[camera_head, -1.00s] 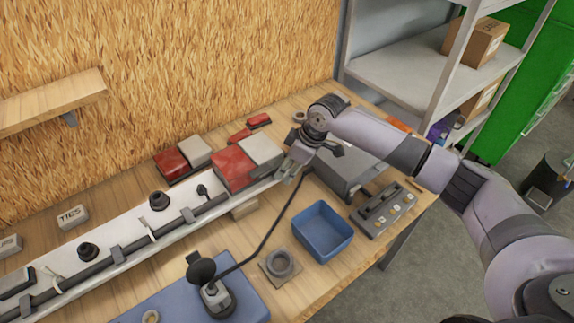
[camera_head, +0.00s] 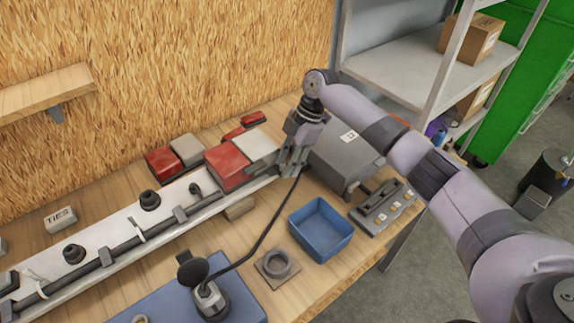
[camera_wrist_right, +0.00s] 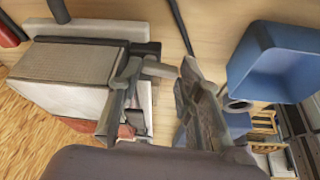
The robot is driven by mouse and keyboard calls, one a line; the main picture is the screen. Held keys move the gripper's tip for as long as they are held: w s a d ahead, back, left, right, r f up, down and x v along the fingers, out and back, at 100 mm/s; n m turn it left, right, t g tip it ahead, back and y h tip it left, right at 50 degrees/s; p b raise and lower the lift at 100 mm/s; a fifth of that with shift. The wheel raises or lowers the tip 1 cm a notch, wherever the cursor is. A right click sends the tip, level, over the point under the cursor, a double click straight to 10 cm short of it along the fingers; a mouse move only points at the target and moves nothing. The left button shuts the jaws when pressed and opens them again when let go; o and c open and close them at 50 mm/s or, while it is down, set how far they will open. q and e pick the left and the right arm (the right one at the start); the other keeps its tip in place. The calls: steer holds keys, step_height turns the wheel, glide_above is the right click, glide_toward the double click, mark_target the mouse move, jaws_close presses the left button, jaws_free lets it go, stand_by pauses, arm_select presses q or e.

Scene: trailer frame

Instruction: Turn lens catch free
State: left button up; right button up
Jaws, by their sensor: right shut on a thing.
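The lamp with a red lens half (camera_head: 226,166) and a white half (camera_head: 256,145) sits at the right end of the pale trailer frame bar (camera_head: 120,228). My right gripper (camera_head: 288,172) points down at the lamp's right end. In the right wrist view its fingers (camera_wrist_right: 160,88) stand either side of a small grey piece (camera_wrist_right: 158,69) beside the lamp's pale face (camera_wrist_right: 65,62). The right gripper is shut on this piece, which looks like the lens catch; the fingers partly hide it. My left gripper is not in view.
A blue bin (camera_head: 320,230), a grey ring on a plate (camera_head: 276,266) and a switch panel (camera_head: 382,207) lie in front. A grey box (camera_head: 345,155) stands right of the gripper. A black cable (camera_head: 262,232) runs up close to the gripper from a socket unit (camera_head: 210,300).

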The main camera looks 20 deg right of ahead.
steer(key=shift+n, duration=0.3)
stand_by(0.4)
steer(key=o, duration=1.2)
steer(key=shift+c, duration=0.2)
steer(key=shift+s+d+r, duration=0.1)
steer(key=v, duration=0.7)
steer(key=shift+r, duration=0.4)
steer(key=shift+d+f, duration=0.1)
steer(key=shift+d, duration=0.05)
